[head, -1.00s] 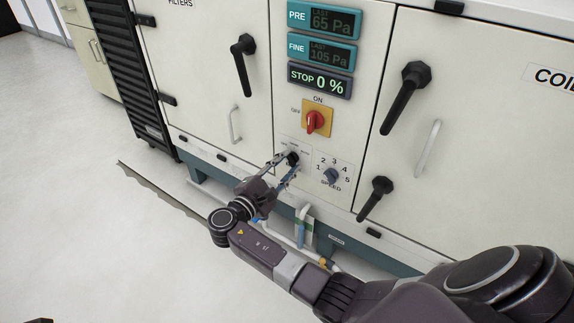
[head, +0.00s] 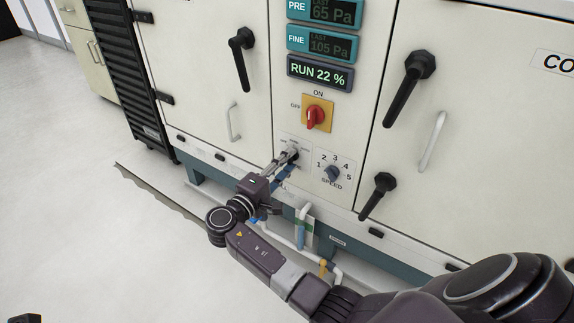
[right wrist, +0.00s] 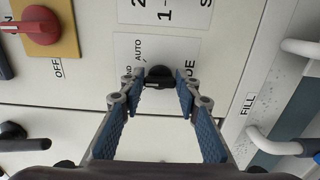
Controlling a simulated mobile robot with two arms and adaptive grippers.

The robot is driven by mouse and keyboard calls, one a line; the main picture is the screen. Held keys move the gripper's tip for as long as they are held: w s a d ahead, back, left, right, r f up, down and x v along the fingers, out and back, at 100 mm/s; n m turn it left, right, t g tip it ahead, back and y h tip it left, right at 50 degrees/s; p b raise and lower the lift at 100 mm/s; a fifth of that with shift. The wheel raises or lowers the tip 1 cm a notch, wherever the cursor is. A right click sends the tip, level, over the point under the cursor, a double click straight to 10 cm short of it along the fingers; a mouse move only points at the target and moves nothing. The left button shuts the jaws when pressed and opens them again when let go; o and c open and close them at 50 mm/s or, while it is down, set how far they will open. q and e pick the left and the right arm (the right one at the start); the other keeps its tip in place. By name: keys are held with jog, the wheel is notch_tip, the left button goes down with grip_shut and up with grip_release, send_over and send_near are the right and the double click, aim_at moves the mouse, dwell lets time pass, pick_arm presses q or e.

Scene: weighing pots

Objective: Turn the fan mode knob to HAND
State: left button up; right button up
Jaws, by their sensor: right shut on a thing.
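The fan mode knob (right wrist: 159,74) is small and black, on a white plate of the cabinet front. In the right wrist view it sits between the fingertips of my right gripper (right wrist: 160,82), which is shut on it. The plate reads AUTO beside the knob; another word is partly hidden by a finger. In the head view my right gripper (head: 291,155) reaches the panel and its fingers mostly cover the knob. The fan display (head: 320,73) reads RUN 22 %. My left gripper does not show clearly in either view.
A red switch (head: 314,117) on a yellow plate is above the knob, and a speed knob (head: 332,173) is to its right. Black door handles (head: 407,88) stick out from the cabinet doors. Pipes (head: 302,228) run below the panel. The floor at left is clear.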

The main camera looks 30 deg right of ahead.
dwell(0.4)
jog(key=o, duration=1.2)
jog(key=shift+c, duration=0.2)
jog(key=v, duration=1.2)
jog(key=shift+f, duration=0.1)
